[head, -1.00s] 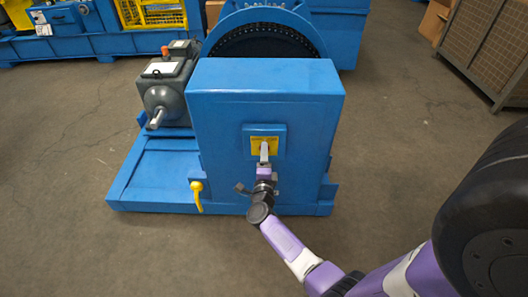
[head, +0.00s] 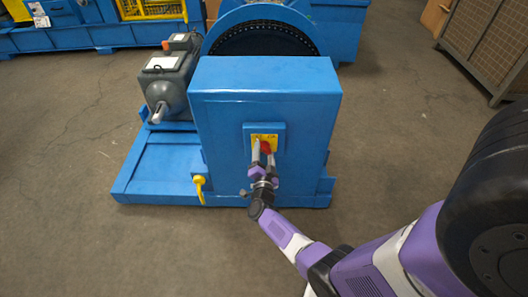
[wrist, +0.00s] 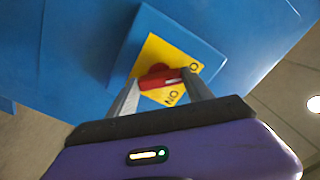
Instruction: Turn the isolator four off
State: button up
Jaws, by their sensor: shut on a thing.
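The isolator has a red handle (head: 266,147) on a yellow plate (head: 271,136) on the front of a blue cabinet (head: 225,110). In the wrist view the red handle (wrist: 160,78) lies across the yellow plate (wrist: 174,58), where the letters "NO" show, rotated in the picture. My gripper (head: 263,151) is at the handle, with its fingers on either side. In the wrist view my gripper (wrist: 165,86) is shut on the red handle. The handle's far end and part of the plate's lettering are hidden or too small to read.
A yellow lever (head: 199,187) hangs low at the cabinet's left. A grey motor (head: 168,82) stands on the blue base (head: 157,165) to the left. A mesh cage (head: 485,45) is at the far right. The floor in front is open.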

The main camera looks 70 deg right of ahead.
jog(key=shift+n, duration=0.4)
jog(key=o, duration=1.4)
jog(key=shift+c, duration=0.2)
jog(key=p+v, duration=0.2)
jog(key=v, duration=0.6)
jog(key=shift+w+f, duration=0.1)
